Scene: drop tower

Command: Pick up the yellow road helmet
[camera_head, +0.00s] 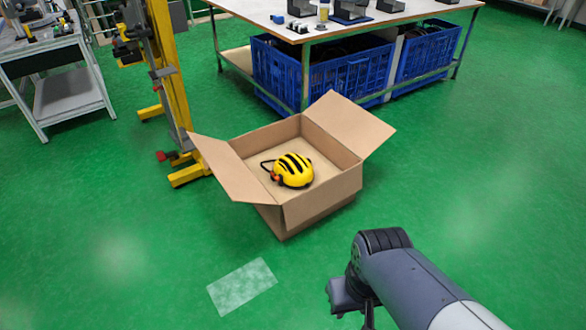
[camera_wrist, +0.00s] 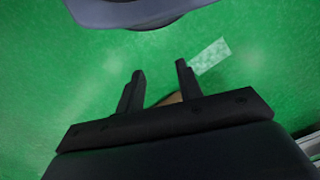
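The yellow road helmet (camera_head: 293,171) has black vents and a dark strap. It lies inside an open cardboard box (camera_head: 322,205) on the green floor, near the middle of the head view. My gripper (camera_wrist: 159,75) shows in the wrist view with its two dark fingers apart and nothing between them but floor and a small tan patch. In the head view my arm reaches in from the lower right, in front of and to the right of the box. The fingertips are hard to make out there. The helmet does not show in the wrist view.
The box flaps stand open at left and at the upper right. A yellow lift frame (camera_head: 172,80) stands left of the box. Blue crates (camera_head: 330,75) sit under a workbench (camera_head: 270,12) behind it. A pale floor patch (camera_head: 242,286) lies in front.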

